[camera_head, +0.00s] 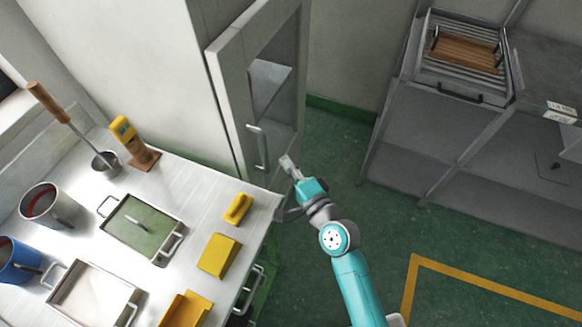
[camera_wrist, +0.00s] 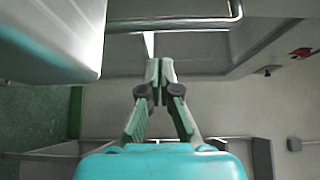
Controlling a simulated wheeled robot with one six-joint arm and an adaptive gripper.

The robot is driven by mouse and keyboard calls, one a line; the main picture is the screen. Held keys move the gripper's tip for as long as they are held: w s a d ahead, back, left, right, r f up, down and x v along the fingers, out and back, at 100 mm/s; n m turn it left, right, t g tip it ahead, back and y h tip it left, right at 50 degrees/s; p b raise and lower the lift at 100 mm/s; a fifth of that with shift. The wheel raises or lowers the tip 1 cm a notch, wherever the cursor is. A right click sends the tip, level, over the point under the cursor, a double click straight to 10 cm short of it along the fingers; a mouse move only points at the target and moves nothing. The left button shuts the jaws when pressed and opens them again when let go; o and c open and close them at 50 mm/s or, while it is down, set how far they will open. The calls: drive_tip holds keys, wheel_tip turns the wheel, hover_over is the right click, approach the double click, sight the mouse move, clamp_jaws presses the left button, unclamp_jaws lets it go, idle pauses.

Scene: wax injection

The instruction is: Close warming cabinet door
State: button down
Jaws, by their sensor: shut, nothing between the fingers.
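The warming cabinet is the tall white cabinet (camera_head: 158,75) behind the worktop. Its door (camera_head: 232,95) has a window, with a shelf visible through it, and an upright bar handle (camera_head: 263,150). I cannot tell exactly how far the door stands from the frame. My gripper (camera_head: 287,162) is shut and empty, low in front of the door and to the right of the handle. In the wrist view my gripper's fingertips (camera_wrist: 154,66) are together, just below the handle bar (camera_wrist: 180,23) in the picture. Whether they touch the door is not clear.
The worktop (camera_head: 190,185) at left holds a green mould tray (camera_head: 150,235), yellow blocks (camera_head: 219,256) and pots (camera_head: 45,203). Its right corner is close to my gripper. A grey rack (camera_head: 440,130) with a wooden piece (camera_head: 465,52) stands at right. Green floor (camera_head: 335,145) lies between.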

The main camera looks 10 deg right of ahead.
drive_tip(key=v, duration=1.2)
drive_tip(key=s+d+f+n+g+h, duration=0.1)
drive_tip(key=s+d+f+n+h, duration=0.2)
drive_tip(key=s, duration=0.5)
drive_tip(key=s+d+r+n+h, duration=0.1)
drive_tip(key=s+n, duration=0.4)
drive_tip(key=s, duration=0.5)
drive_tip(key=s+d+r+n+g+h, duration=0.1)
drive_tip(key=s+r+n, duration=0.2)
drive_tip(key=s+n, duration=0.3)
drive_tip(key=s, duration=0.4)
drive_tip(key=shift+r+h, duration=0.3)
drive_tip(key=shift+r, duration=0.1)
